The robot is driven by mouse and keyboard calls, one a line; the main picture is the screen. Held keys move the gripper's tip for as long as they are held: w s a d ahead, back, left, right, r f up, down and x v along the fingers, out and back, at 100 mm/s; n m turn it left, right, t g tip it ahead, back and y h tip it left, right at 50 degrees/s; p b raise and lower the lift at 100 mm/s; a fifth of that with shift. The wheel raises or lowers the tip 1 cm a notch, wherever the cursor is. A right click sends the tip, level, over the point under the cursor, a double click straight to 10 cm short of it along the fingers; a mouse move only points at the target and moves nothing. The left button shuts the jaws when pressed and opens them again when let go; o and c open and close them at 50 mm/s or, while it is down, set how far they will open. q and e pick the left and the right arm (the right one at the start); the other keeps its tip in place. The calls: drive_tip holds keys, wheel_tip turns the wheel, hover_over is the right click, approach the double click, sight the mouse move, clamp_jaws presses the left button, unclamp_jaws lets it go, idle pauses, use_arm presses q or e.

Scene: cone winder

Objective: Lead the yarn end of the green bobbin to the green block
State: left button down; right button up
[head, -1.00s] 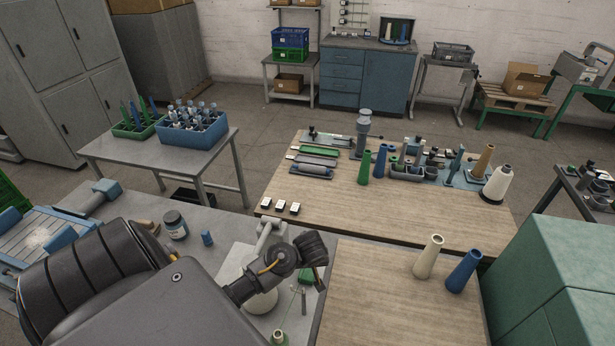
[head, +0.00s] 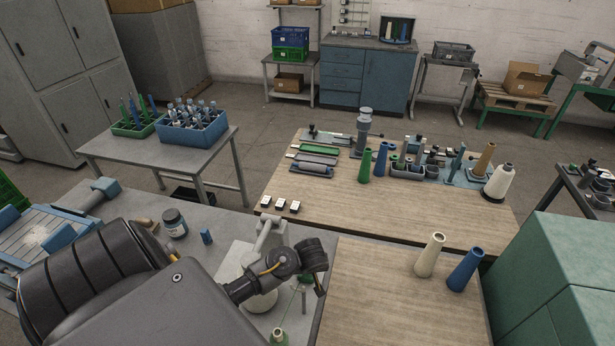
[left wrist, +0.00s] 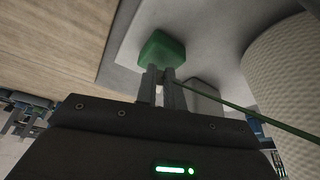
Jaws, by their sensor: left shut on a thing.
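The green block (left wrist: 163,50) sits just beyond my left fingertips in the left wrist view. In the head view the block (head: 305,277) is mostly hidden behind my wrist. My left gripper (left wrist: 161,75) is shut on the green yarn end. The green yarn (left wrist: 245,112) runs taut from the fingers to the right edge of that view. The green bobbin (head: 279,338) shows at the bottom edge of the head view. I cannot tell whether the fingertips touch the block. My right gripper is not in view.
A large white ribbed body (left wrist: 285,75) stands close to the right of the fingers. A wooden tabletop (head: 375,300) with a cream cone (head: 429,256) and a blue cone (head: 465,271) lies to the right. A grey machine arm (head: 270,232) rises behind my wrist.

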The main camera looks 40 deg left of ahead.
use_arm(q)
drive_tip(key=shift+s+d+f, duration=0.2)
drive_tip(key=shift+f, duration=0.15)
drive_tip(key=shift+s+f, duration=0.1)
drive_tip(key=shift+f, duration=0.2)
idle(1.4)
drive_tip(key=c, duration=1.4)
unclamp_jaws()
drive_tip(key=shift+d, duration=0.1)
drive_tip(key=shift+c, duration=0.2)
drive_tip(key=shift+f, duration=0.1)
drive_tip(key=shift+s, duration=0.1)
drive_tip(key=shift+c, duration=0.4)
drive_tip(key=shift+o, duration=2)
drive_tip(key=shift+s, duration=0.2)
drive_tip(key=shift+w+d, duration=0.1)
drive_tip(key=shift+w, duration=0.1)
drive_tip(key=shift+c, duration=0.4)
